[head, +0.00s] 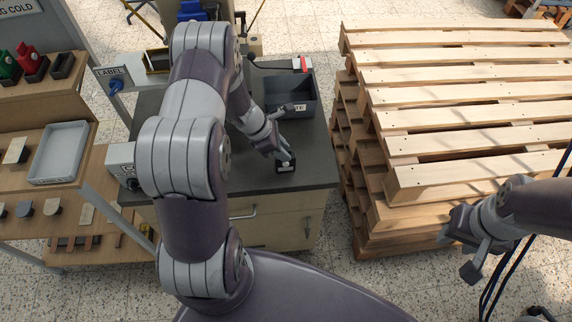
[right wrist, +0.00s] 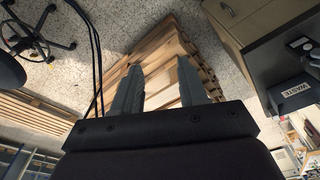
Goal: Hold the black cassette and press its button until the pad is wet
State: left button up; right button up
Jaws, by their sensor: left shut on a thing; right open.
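The black cassette (head: 286,166) is small and dark with a pale mark, at the front right part of the dark worktop. My left gripper (head: 283,156) comes down on it from above and is shut on it. The fingers and wrist hide part of it, and its button and pad cannot be made out. I cannot tell whether it touches the worktop. My right gripper (head: 462,257) is open and empty, off to the right over the floor, well away from the cassette. Its two spread fingers (right wrist: 158,88) show in the right wrist view, with nothing between them.
A dark bin labelled WASTE (head: 291,100) stands behind the cassette on the worktop (head: 315,178). Stacked wooden pallets (head: 455,110) fill the right side. A shelf at left holds a grey tray (head: 61,151), a green cassette (head: 9,68) and a red cassette (head: 30,62).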

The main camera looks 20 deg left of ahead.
dwell(0.4)
jog(key=c, duration=0.3)
jog(key=shift+n+g, duration=0.5)
jog(key=shift+n, duration=0.4)
jog(key=a+f, duration=0.1)
jog(key=s+a+f, duration=0.1)
jog(key=a, duration=0.1)
jog(key=shift+s+f, duration=0.1)
jog(key=shift+s, duration=0.05)
grip_shut()
jog(key=w+a+f+n+t+y, duration=0.1)
jog(key=w+a+f+n, duration=0.2)
jog(key=a+f+n, duration=0.3)
jog(key=w+a+f+n+t, duration=0.1)
jog(key=w+a+f+n, duration=0.25)
jog(key=a+n, duration=0.4)
jog(key=a+n+y, duration=0.6)
jog(key=a+n, duration=0.1)
jog(key=a, duration=0.8)
jog(key=shift+w, duration=0.4)
jog(key=shift+r+n, duration=0.1)
jog(key=shift+n, duration=0.15)
